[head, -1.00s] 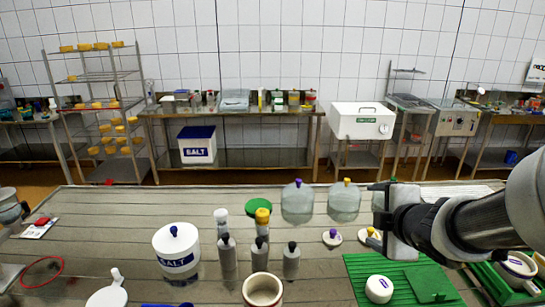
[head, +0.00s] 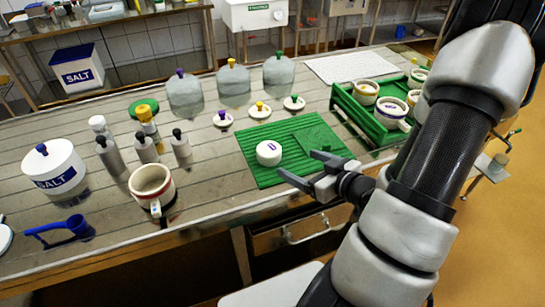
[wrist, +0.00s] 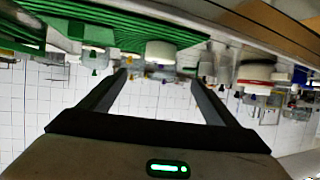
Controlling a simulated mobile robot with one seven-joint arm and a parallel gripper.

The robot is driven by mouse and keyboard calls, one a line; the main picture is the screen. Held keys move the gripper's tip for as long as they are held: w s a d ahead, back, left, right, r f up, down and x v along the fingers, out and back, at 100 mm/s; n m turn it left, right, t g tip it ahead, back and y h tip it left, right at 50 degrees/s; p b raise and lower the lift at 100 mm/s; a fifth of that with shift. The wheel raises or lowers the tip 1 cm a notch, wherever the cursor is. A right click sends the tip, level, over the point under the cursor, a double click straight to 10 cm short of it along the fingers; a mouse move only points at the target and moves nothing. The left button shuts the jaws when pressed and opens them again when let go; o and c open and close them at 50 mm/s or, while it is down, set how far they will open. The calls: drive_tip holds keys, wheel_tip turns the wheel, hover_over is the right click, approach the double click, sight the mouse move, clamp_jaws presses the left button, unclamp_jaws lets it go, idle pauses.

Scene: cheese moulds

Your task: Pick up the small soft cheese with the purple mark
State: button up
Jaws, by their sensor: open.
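The small soft cheese (head: 269,153) is a white round with a small dark purple mark on its top. It sits on the ribbed green mat (head: 258,133) at the middle of the counter. It also shows as a white disc in the upside-down wrist view (wrist: 160,53), beyond the space between my fingers. My gripper (head: 300,166) is open and empty, just right of and nearer than the cheese, at the mat's front right. Its two fingers show apart in the wrist view (wrist: 160,78). Nothing touches the cheese.
A green crate (head: 345,104) with several white moulds stands right of the mat. Small lids with coloured knobs, such as a purple-knobbed one (head: 223,121), lie behind it. A mug (head: 152,186), grey-bodied bottles and a salt pot (head: 55,170) stand left. A drawer handle (head: 308,229) juts below the counter.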

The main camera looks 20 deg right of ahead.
sight(274, 153)
drive_tip(key=shift+w+a+f+b, duration=0.25)
drive_tip(key=shift+w+f+b, duration=0.3)
drive_tip(key=shift+b, duration=0.95)
drive_tip(key=shift+w+a+f+b, duration=0.2)
drive_tip(key=shift+w+f+b, duration=0.3)
drive_tip(key=shift+b, duration=0.95)
drive_tip(key=b+x, duration=0.1)
drive_tip(key=x, duration=0.1)
drive_tip(key=b+x, duration=0.1)
drive_tip(key=x, duration=0.2)
drive_tip(key=b+x, duration=0.1)
drive_tip(key=x, duration=0.2)
drive_tip(key=shift+w+r, duration=0.15)
drive_tip(key=shift+r, duration=0.15)
drive_tip(key=shift+b+x, duration=0.95)
drive_tip(key=shift+x, duration=2.05)
drive_tip(key=shift+d, duration=0.15)
drive_tip(key=shift+c, duration=0.5)
drive_tip(key=c, duration=0.8)
